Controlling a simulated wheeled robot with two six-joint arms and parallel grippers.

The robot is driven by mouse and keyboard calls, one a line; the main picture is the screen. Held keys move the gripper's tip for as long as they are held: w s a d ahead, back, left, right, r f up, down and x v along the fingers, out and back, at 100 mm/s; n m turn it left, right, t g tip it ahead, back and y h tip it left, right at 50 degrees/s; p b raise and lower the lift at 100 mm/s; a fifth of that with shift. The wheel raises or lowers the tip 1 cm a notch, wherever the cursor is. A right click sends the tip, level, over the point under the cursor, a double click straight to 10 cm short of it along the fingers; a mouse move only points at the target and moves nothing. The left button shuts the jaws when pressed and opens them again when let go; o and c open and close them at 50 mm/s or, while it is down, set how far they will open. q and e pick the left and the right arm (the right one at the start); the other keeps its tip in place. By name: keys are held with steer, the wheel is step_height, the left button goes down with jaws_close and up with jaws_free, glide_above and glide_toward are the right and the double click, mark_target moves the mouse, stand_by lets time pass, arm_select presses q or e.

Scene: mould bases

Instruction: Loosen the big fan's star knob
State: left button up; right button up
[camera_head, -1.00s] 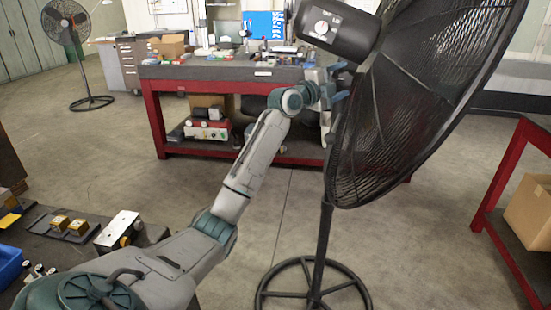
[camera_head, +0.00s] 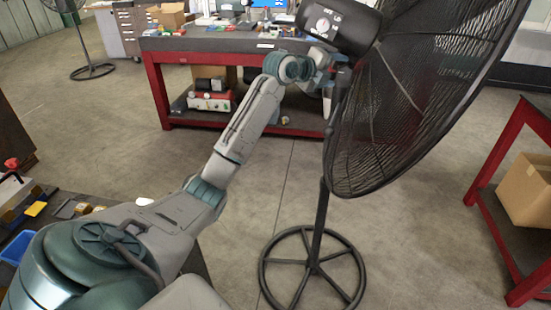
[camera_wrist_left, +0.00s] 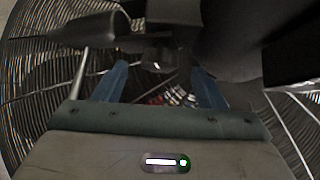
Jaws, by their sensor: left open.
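The big black fan (camera_head: 425,110) stands at the right in the head view, its cage tilted and its motor housing (camera_head: 338,24) at the top left of the cage. Its pole (camera_head: 320,215) rises from a round spoked base. My left gripper (camera_head: 338,80) is at the fan's neck, just below the motor housing, partly hidden by my own wrist. In the left wrist view its two blue fingers (camera_wrist_left: 160,80) are apart, with a dark part of the fan neck (camera_wrist_left: 156,58) just beyond and between them. I cannot clearly make out the star knob. My right gripper is not in view.
A red-framed workbench (camera_head: 155,85) with tools stands behind the fan. Another red bench (camera_head: 500,175) with a cardboard box (camera_head: 527,190) is at the right. A smaller fan (camera_head: 92,71) stands far left. A dark table with small parts is at the lower left. Floor around the fan base is open.

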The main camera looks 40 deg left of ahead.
arm_select(q)
steer(key=b+v, duration=0.2)
steer(key=v, duration=0.6)
step_height(320, 180, down, 13)
steer(key=a+n+y+p, duration=0.3)
steer(key=n+p, duration=0.3)
steer(key=p, duration=0.3)
steer(key=s+f+n+g+p, duration=0.1)
steer(key=s+f+n+p, duration=0.3)
steer(key=s+f+p, duration=0.4)
steer(key=shift+s+a+f+g+y+p, duration=0.2)
steer(key=shift+s+f+g+y+p, duration=0.2)
steer(key=shift+s+f, duration=1.65)
steer(key=shift+w+f, duration=0.35)
steer(key=shift+w, duration=0.05)
